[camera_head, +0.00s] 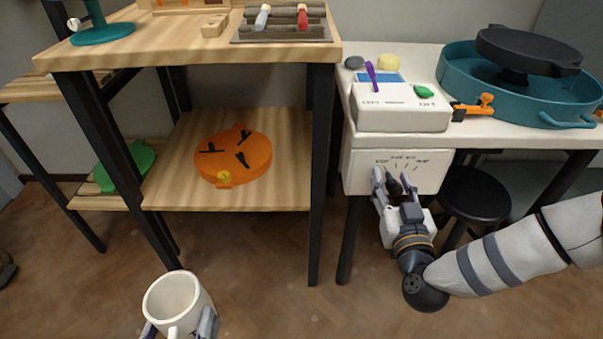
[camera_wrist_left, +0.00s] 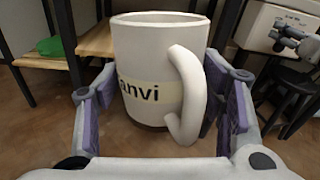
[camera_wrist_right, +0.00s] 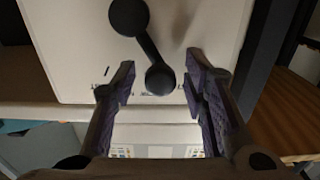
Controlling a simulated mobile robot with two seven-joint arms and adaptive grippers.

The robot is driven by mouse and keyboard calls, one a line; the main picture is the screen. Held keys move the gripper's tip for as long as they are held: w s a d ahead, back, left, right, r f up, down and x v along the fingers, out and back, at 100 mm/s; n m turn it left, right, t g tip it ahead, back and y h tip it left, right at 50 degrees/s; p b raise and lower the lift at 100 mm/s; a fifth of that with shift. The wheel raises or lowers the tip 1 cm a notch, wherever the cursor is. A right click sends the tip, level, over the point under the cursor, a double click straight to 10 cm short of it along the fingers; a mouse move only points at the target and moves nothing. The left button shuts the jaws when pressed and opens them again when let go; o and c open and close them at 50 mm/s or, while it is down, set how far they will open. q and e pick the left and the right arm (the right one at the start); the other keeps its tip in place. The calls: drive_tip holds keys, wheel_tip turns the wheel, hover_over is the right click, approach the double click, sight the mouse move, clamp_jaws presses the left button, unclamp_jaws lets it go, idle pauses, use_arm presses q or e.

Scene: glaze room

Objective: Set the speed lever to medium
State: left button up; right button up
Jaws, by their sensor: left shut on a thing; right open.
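The speed lever is a black arm with a round knob on the white front panel (camera_head: 432,183) of the control unit. In the right wrist view the lever (camera_wrist_right: 150,50) slants from its round pivot at the top down and right to its knob. My right gripper (camera_head: 392,181) is at the panel, open, with its fingers on either side of the knob end. Small marks and words arc across the panel; they are too small to read surely. My left gripper (camera_wrist_left: 165,105) is shut on a white mug (camera_wrist_left: 145,60) with a label ending in "anvi".
Above the panel, a white box (camera_head: 400,117) carries a purple tool and a green piece. A teal basin (camera_head: 455,78) with a black wheel stands right. A black stool (camera_head: 478,195) is behind my right arm. A wooden shelf (camera_head: 285,150) holds an orange disc (camera_head: 255,160).

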clamp_jaws()
